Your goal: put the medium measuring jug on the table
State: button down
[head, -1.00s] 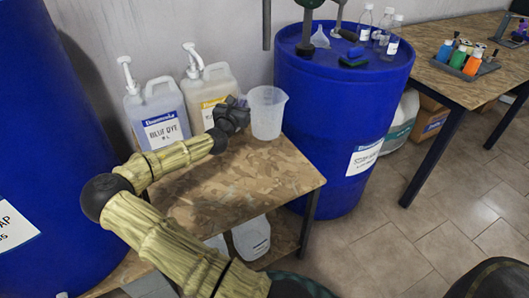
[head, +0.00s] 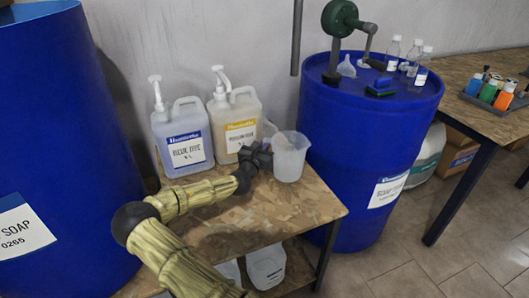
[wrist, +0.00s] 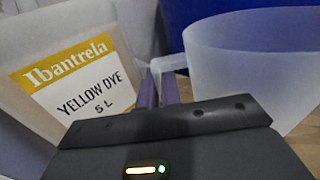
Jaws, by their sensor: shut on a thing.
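The measuring jug (head: 290,158) is translucent and upright at the right of the small wooden table (head: 285,208), beside the blue drum. My gripper (head: 265,157) reaches it from the left and is shut on its handle. In the wrist view the purple fingers (wrist: 162,88) meet at the handle of the jug (wrist: 250,70). The jug's base is at or just above the tabletop; I cannot tell whether it touches. I see no other jug clearly to compare its size.
Pump jerrycans of blue dye (head: 183,137) and yellow dye (head: 236,125) stand at the back of the table. The table's front right is clear.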

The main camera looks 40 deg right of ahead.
jog(key=shift+f, duration=1.2)
jog(key=shift+f, duration=0.1)
jog(key=c, duration=1.6)
grip_release()
jog(key=shift+a, duration=0.1)
jog(key=p+v, duration=0.1)
jog(key=v, duration=1.1)
